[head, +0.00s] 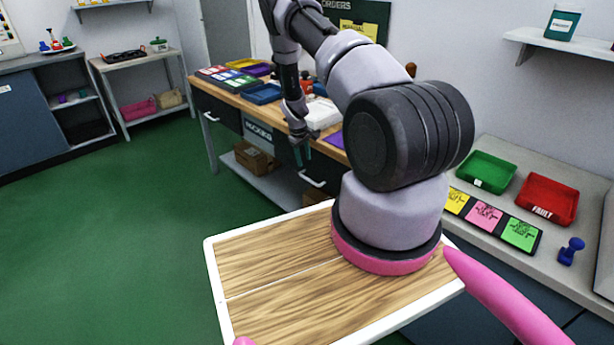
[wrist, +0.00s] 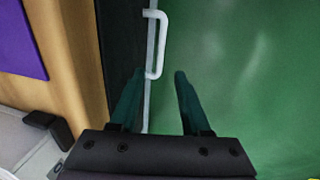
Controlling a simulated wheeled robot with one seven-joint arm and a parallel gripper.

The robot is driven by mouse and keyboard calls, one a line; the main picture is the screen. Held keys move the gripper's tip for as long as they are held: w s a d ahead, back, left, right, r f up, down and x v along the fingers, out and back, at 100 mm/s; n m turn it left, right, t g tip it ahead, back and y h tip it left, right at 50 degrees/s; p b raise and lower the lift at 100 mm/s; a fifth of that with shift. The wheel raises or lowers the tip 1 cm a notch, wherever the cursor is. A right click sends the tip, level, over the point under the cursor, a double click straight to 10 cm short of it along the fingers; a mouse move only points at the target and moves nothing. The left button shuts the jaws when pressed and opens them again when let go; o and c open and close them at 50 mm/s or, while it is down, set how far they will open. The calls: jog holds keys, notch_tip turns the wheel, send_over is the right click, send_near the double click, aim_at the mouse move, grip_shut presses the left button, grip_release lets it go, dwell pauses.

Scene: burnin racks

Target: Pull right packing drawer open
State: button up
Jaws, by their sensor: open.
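The right packing drawer has a dark front (head: 283,153) under the wooden bench top, partly hidden behind my arm. It looks shut. Its pale bar handle (head: 313,181) sits low on the front, just below my gripper (head: 302,160). In the wrist view the handle (wrist: 162,45) stands out from the dark drawer front (wrist: 120,50), over green floor. My gripper (wrist: 159,74) is open and empty, with its two dark green fingers pointing at the handle. The handle's near end lies about between the fingertips; I see no clear contact.
The packing bench top (head: 228,88) carries trays, cards and a blue tray (head: 262,94). A lower shelf (head: 262,180) holds cardboard boxes. A left drawer handle (head: 211,117) shows farther along. Green floor (head: 130,220) is open at left. A counter with green (head: 487,171) and red trays (head: 547,199) stands at right.

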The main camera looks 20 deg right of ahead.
aim_at(307, 179)
jog(key=f, duration=0.3)
jog(key=d+f, duration=0.1)
jog(key=f, duration=0.5)
jog(key=shift+w+d+f, duration=0.3)
jog(key=shift+d+f, duration=0.05)
grip_shut()
dwell(0.9)
